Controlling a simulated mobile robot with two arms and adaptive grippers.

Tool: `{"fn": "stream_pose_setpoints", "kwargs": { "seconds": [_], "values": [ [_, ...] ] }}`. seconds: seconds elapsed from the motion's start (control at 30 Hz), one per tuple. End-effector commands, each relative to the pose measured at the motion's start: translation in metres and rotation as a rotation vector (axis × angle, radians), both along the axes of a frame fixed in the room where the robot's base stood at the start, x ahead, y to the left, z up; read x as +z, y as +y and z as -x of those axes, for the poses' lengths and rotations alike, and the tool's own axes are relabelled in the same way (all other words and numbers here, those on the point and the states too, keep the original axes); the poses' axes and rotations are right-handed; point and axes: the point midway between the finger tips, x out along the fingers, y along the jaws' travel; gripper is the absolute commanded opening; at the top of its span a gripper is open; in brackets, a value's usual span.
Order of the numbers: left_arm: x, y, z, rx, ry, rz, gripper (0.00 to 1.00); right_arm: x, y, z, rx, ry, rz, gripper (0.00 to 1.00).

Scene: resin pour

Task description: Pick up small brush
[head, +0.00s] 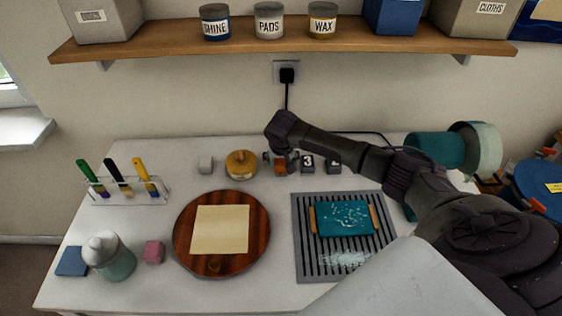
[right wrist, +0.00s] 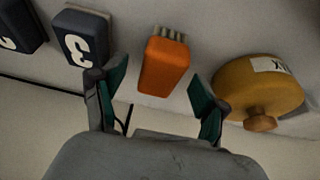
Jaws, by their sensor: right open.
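The small brush has an orange body with short grey bristles. In the right wrist view the small brush (right wrist: 165,66) lies between the two green-padded fingers of my right gripper (right wrist: 158,84), with a visible gap on each side. In the head view the small brush (head: 281,168) shows as a small orange patch at the back of the table, partly hidden by my right gripper (head: 281,158). The right gripper is open and points down over it. My left gripper is not in view.
A yellow round tin (right wrist: 258,88) with a knob sits close beside the brush. Dark numbered blocks (right wrist: 82,38) stand on its other side. A round wooden board (head: 264,232), a grey slatted tray (head: 308,270) and a rack of paintbrushes (head: 118,198) occupy the table. A shelf (head: 170,40) hangs above.

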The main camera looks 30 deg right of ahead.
Motion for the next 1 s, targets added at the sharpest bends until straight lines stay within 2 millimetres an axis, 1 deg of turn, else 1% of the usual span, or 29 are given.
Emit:
{"fn": "stream_pose_setpoints", "kwargs": {
  "seconds": [0.1, 0.2, 0.43, 0.77, 0.8, 0.83, 1.0],
  "values": [
    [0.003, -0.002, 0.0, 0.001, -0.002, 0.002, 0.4, -0.012, -0.002, -0.005, 0.0, 0.001, -0.001, 0.73],
    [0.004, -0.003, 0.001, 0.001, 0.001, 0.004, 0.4, -0.018, -0.004, -0.007, 0.0, 0.0, 0.0, 0.73],
    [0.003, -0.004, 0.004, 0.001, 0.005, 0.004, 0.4, -0.019, -0.004, -0.007, 0.0, -0.001, 0.001, 0.73],
    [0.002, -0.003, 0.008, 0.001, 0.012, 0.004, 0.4, -0.019, -0.004, -0.007, 0.0, 0.0, 0.0, 0.18],
    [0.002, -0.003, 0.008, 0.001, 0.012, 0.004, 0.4, -0.019, -0.004, -0.007, 0.0, 0.0, 0.0, 0.11],
    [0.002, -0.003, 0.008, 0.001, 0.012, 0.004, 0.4, -0.019, -0.004, -0.007, 0.0, 0.0, 0.0, 0.08],
    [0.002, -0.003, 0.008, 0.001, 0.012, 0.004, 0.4, -0.019, -0.004, -0.007, 0.0, -0.001, 0.001, 0.08]
  ]
}}
